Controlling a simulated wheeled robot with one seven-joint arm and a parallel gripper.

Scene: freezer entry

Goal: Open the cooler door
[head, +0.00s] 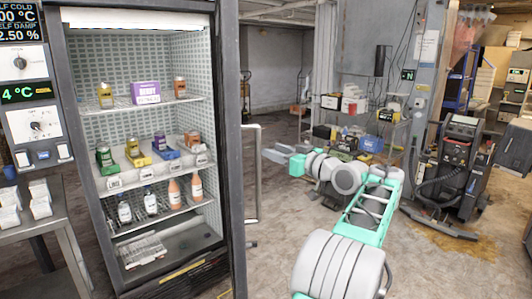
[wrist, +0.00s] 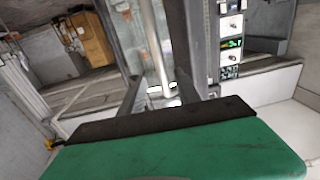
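The cooler (head: 145,150) stands at the left of the head view with its shelves of goods in plain sight. Its dark-framed door (head: 231,150) shows nearly edge-on at the cooler's right side and appears swung outward. A long pale handle (head: 258,175) stands off the door's right face. My gripper (head: 277,154) is just right of the handle, its grey fingers pointing toward it; they look parted and empty. In the wrist view a silver bar (wrist: 155,45), likely the handle, rises beyond the green gripper body (wrist: 180,153). Contact with it cannot be told.
A control panel (head: 30,95) and a metal side table (head: 35,215) stand left of the cooler. A wire rack with boxes (head: 370,125) is behind my arm, and a dark wheeled machine (head: 460,165) stands at the right. Floor around the door's right side is clear.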

